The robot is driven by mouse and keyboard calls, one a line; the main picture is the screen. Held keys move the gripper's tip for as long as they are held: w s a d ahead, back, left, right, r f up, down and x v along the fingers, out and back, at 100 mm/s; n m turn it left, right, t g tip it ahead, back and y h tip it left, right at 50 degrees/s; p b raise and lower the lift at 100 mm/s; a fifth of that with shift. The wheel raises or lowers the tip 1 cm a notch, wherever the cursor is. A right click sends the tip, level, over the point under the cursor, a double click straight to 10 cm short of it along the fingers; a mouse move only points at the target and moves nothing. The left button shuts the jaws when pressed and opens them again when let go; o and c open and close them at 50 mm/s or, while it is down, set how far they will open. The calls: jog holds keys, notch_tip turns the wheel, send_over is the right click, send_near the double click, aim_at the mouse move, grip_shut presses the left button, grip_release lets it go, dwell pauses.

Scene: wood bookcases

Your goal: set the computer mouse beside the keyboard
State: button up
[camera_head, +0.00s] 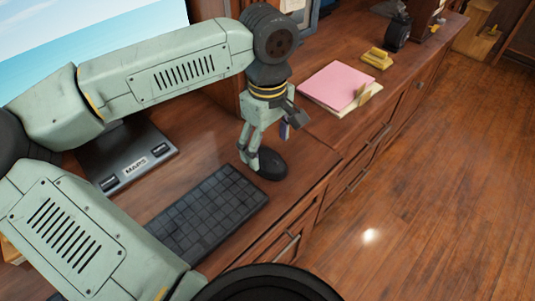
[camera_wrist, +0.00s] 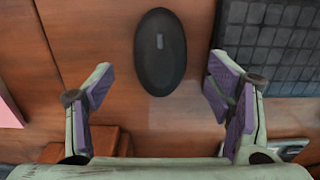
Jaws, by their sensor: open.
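A black computer mouse (camera_head: 268,164) lies on the wooden desk, just off the far right end of the dark keyboard (camera_head: 208,212). In the wrist view the mouse (camera_wrist: 160,52) sits ahead of my gripper, between the lines of its fingers, with a strip of bare wood between it and the keyboard (camera_wrist: 272,42). My gripper (camera_head: 268,148) is over the mouse in the head view and hides part of it. In the wrist view my gripper (camera_wrist: 158,90) is open, with purple pads apart and nothing between them.
A monitor stand (camera_head: 125,160) is behind the keyboard. A pink pad on papers (camera_head: 337,85) and a yellow object (camera_head: 377,58) lie to the right on the desk. The desk's front edge (camera_head: 325,180) is close to the mouse. Bare desk lies right of the mouse.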

aim_at(268, 155)
notch_tip(268, 155, up, 8)
jog(key=shift+b, duration=0.4)
